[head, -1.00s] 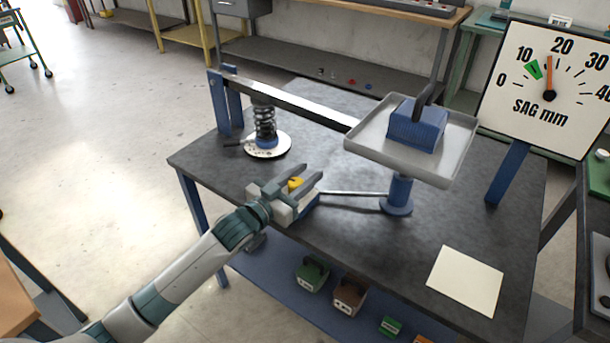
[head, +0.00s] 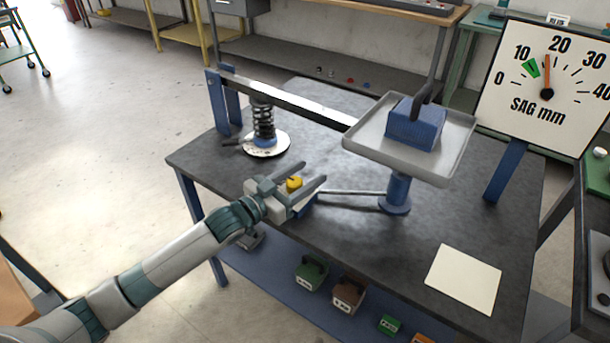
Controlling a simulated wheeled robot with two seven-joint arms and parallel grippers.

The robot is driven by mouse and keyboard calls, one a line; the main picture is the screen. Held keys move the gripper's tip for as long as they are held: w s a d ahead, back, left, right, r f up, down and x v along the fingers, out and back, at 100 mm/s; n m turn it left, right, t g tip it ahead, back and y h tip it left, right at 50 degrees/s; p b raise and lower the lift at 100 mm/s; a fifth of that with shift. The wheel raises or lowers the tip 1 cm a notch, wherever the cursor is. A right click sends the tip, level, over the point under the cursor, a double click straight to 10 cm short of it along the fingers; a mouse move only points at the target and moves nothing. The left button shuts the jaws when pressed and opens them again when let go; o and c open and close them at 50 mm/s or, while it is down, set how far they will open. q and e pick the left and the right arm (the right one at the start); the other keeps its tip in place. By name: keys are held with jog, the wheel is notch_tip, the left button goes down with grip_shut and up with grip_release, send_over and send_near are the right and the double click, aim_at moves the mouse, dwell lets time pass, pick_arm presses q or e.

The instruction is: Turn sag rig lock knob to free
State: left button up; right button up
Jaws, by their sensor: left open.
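The yellow lock knob (head: 294,184) sits on a small blue block near the front left edge of the rig's dark table. A metal rod runs from that block to a blue post under the tray. My left gripper (head: 315,174) is open, its two fingers spread with the yellow knob showing between them near their base. I cannot tell whether either finger touches the knob. The gripper hides most of the blue block and the knob's lower part. My right gripper is not in view.
A spring (head: 264,122) stands on a round white plate under the lever beam (head: 290,100). A grey tray (head: 365,155) holds a blue weight (head: 415,124). The sag dial (head: 520,105) points a little below 20. A blank sheet (head: 464,279) lies front right. Weights (head: 349,293) rest on the lower shelf.

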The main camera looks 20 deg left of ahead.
aim_at(288, 187)
pick_arm(q)
jog(key=shift+s, duration=0.1)
jog(key=shift+s+a, duration=0.4)
jog(key=shift+s, duration=0.05)
jog(key=b+v, duration=0.1)
jog(key=v, duration=0.8)
jog(key=shift+s+f, duration=0.1)
jog(key=shift+s, duration=0.05)
jog(key=v, duration=0.6)
jog(key=shift+s+a+b, duration=0.2)
jog(key=shift+s+b, duration=0.1)
jog(key=shift+s, duration=0.05)
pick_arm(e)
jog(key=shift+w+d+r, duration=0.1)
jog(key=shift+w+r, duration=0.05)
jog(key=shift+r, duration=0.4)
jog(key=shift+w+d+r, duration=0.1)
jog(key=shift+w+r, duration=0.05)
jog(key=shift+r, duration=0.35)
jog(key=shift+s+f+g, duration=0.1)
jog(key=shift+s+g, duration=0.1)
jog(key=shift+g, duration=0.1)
